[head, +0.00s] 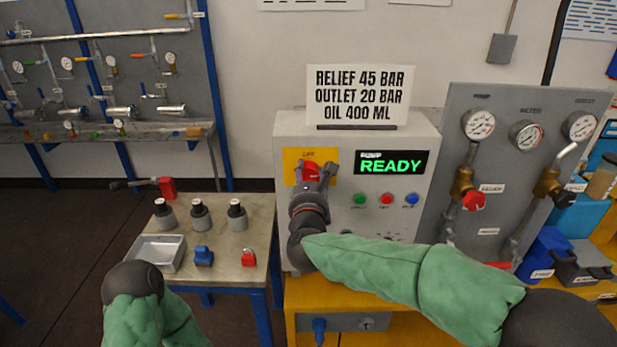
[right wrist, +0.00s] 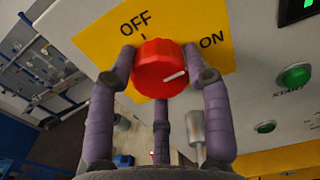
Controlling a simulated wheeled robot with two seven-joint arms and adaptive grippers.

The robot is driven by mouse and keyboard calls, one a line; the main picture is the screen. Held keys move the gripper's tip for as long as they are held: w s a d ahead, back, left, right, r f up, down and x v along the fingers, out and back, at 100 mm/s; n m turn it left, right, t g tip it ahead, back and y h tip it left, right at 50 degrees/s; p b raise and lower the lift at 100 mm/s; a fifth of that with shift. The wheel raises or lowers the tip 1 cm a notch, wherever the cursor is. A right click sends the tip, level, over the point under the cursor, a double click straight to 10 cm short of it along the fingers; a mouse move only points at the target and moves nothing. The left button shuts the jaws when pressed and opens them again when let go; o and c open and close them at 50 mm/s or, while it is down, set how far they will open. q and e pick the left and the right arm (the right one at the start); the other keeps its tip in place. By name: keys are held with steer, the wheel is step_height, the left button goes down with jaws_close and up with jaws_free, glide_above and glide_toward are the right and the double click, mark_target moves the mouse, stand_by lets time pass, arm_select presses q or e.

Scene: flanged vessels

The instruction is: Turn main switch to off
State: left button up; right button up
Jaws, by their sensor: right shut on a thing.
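The main switch is a red round knob (head: 310,171) on a yellow plate (head: 291,158) at the upper left of the grey control box. In the right wrist view the red knob (right wrist: 160,68) has a white pointer line, which lies toward the ON side, right of the knob. The words OFF and ON are printed on the yellow plate (right wrist: 92,45). My right gripper (head: 318,172) is shut on the knob, and its purple-grey fingers (right wrist: 160,75) sit around the knob's rim in the wrist view.
The control box has a lit display reading PUMP READY (head: 391,163) and green, red and blue buttons (head: 386,199) below it. A valve and gauge panel (head: 500,115) stands at right. A small table (head: 230,210) at left bears bottles, a tray and a red padlock (head: 249,259).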

steer(key=shift+n+b, duration=0.3)
steer(key=shift+n, duration=1.8)
steer(key=n, duration=0.3)
steer(key=shift+n, duration=0.3)
steer(key=n+p, duration=0.1)
steer(key=n, duration=0.3)
steer(key=shift+n+p, duration=0.3)
steer(key=shift+p, duration=0.05)
steer(key=n+p, duration=0.2)
steer(key=n, duration=0.2)
steer(key=shift+n, duration=0.3)
steer(key=o, duration=1.2)
steer(key=shift+c, duration=0.2)
steer(key=shift+s, duration=0.15)
